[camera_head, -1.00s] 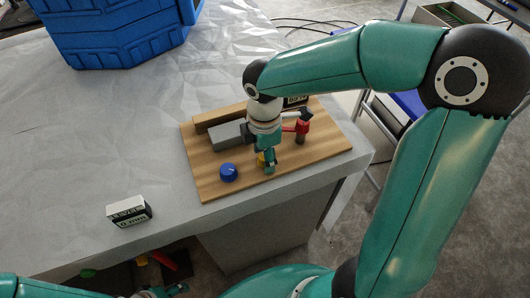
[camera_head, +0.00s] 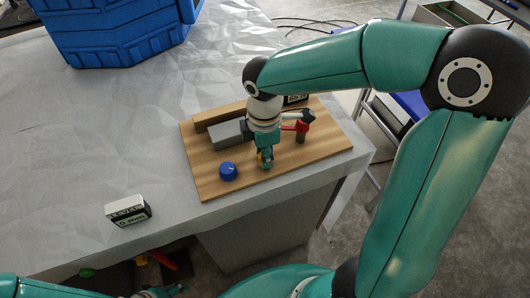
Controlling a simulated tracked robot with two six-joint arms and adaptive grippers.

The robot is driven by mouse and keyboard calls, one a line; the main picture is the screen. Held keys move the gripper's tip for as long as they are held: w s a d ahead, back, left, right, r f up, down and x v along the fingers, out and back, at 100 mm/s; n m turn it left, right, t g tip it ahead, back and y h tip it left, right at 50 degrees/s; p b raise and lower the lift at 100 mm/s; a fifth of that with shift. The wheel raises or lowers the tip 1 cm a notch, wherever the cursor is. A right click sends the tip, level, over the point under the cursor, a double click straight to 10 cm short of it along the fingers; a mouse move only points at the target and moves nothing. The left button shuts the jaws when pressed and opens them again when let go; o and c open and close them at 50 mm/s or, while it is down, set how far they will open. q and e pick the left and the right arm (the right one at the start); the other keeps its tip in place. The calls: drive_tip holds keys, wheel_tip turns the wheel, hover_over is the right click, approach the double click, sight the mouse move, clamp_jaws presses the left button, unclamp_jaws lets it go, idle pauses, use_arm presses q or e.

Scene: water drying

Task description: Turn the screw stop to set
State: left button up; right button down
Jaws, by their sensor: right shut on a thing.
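A wooden board (camera_head: 215,182) lies on the table near its front right corner. On it are a grey block (camera_head: 228,134), a wooden rail (camera_head: 218,116), a blue knob (camera_head: 228,171) with a white mark, and a red-handled part (camera_head: 297,127) on a post. My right gripper (camera_head: 265,163) points down over the board, to the right of the blue knob. It is shut on a small yellow part (camera_head: 261,158), mostly hidden by the fingers. Whether this is the screw stop's head I cannot tell. My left gripper (camera_head: 160,292) is at the bottom edge, small and partly cut off.
A small black-and-white box with a display (camera_head: 129,209) stands on the table (camera_head: 90,150) to the left of the board. A blue crate (camera_head: 115,35) is at the back left. The table between them is clear. A dark display (camera_head: 296,99) sits behind my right wrist.

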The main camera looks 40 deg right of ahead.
drive_tip(key=m+b, duration=0.1)
drive_tip(key=m, duration=0.3)
drive_tip(key=m+b, duration=0.2)
drive_tip(key=m, duration=0.2)
drive_tip(key=shift+m, duration=0.3)
drive_tip(key=m+b, duration=0.1)
drive_tip(key=m, duration=0.3)
drive_tip(key=shift+m, duration=0.3)
drive_tip(key=shift+m+b, duration=0.35)
drive_tip(key=shift+m, duration=1.25)
drive_tip(key=shift+r, duration=0.1)
drive_tip(key=c, duration=0.9)
unclamp_jaws()
drive_tip(key=shift+o, duration=0.2)
wheel_tip(320, 180, up, 12)
